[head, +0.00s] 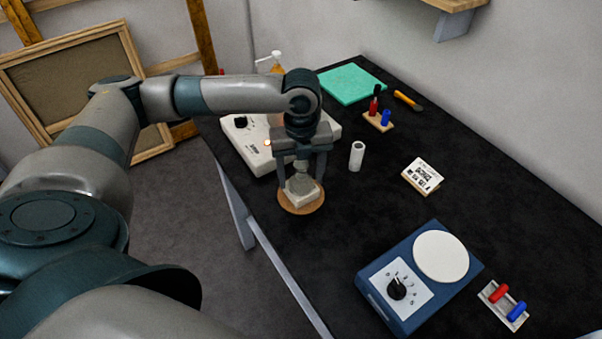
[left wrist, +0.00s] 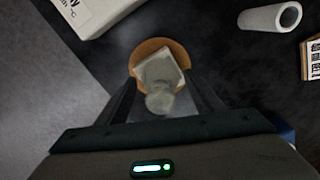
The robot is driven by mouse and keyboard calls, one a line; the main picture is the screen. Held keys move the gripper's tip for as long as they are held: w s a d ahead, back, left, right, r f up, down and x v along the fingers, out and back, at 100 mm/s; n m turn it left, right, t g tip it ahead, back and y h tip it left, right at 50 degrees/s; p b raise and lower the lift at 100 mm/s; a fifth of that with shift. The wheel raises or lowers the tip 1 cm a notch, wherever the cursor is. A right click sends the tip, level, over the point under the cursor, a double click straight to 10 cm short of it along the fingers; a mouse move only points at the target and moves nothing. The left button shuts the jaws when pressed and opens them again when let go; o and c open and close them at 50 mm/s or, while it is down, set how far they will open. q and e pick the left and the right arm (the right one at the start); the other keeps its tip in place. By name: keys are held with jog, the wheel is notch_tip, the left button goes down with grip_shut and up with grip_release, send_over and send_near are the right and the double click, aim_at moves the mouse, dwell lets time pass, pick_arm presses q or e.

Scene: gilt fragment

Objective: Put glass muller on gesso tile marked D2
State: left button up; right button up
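The glass muller (head: 301,183), greyish and translucent with a rounded knob, stands upright over a pale square tile (head: 296,199). It appears to rest on the tile, which lies on a round cork-brown disc (head: 314,207). No D2 mark is readable on the tile. My left gripper (head: 301,172) points down from above, with its fingers apart on either side of the muller. In the left wrist view the muller (left wrist: 160,100) sits between the spread fingers, with gaps on both sides, over the tile (left wrist: 160,68) and disc (left wrist: 150,46). My right gripper is out of view.
A white hotplate-like device (head: 245,140) stands close behind the disc. A white cylinder (head: 356,156) and a small label stand (head: 422,176) are to the right. A blue device with a round white plate (head: 441,256) is in front. Black table between them is clear.

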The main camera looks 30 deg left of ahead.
pick_arm(q)
jog(key=shift+r, duration=0.15)
jog(key=shift+r, duration=0.6)
notch_tip(320, 180, up, 10)
jog(key=shift+r+b, duration=0.1)
jog(key=shift+b, duration=1.1)
jog(key=shift+r, duration=0.3)
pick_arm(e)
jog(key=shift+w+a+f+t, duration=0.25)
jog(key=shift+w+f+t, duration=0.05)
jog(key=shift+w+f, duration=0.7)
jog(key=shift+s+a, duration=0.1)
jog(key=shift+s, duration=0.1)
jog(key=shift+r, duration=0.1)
